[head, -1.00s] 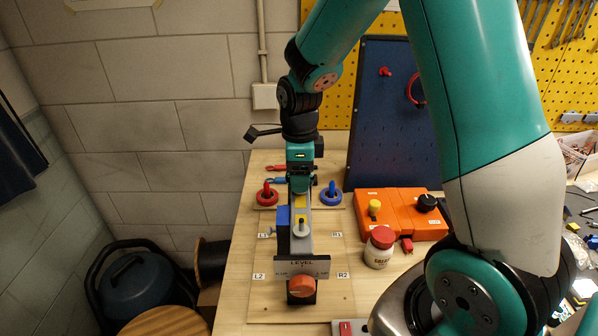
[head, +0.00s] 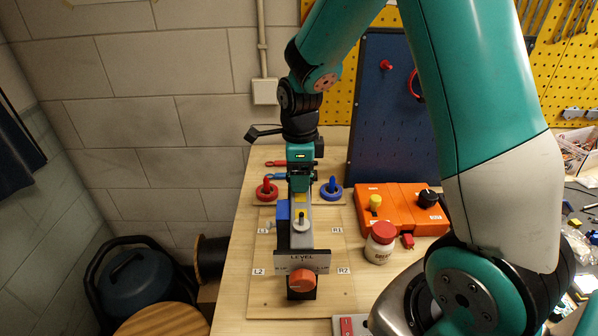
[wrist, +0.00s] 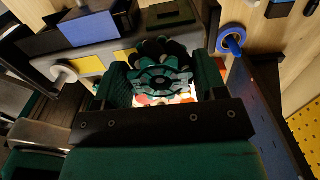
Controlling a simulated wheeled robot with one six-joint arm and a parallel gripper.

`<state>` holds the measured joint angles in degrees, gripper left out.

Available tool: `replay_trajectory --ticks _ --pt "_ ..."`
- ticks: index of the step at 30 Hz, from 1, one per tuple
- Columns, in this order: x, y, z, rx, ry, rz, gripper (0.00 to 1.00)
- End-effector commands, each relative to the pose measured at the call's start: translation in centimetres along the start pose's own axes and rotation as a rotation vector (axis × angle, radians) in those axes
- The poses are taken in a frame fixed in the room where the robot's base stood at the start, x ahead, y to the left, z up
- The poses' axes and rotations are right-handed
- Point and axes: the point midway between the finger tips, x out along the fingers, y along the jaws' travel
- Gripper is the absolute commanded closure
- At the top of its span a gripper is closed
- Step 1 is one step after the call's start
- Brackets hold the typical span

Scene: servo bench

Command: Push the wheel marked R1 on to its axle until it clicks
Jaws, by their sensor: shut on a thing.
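My gripper (wrist: 163,80) has its two dark green fingers closed on a wheel (wrist: 160,72) with a teal spoked hub and dark rim. No mark on the wheel is legible. In the head view my gripper (head: 300,185) is over the far end of the long grey chassis (head: 301,240), and the held wheel cannot be made out. The chassis also shows in the wrist view (wrist: 40,45), with a blue block and a pale round axle or hub (wrist: 63,73) on its side. The R1 label (head: 337,230) is on the board right of the chassis. The R1 axle is not clearly visible.
A red ring with peg (head: 266,190) and a blue ring with peg (head: 331,190) flank the chassis's far end. A LEVEL plate and orange knob (head: 301,282) are at the near end. Orange boxes (head: 400,210) and a red-lidded jar (head: 380,243) stand to the right.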

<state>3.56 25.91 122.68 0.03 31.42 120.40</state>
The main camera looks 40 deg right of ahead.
Motion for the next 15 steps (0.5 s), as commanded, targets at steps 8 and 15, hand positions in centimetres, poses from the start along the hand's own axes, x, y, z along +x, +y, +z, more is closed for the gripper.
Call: replay_trajectory --ticks 8,15 --pt "0.09 0.0 0.01 0.0 0.0 0.0 0.63" --pt "0.39 0.0 0.01 0.0 0.0 0.0 0.63"
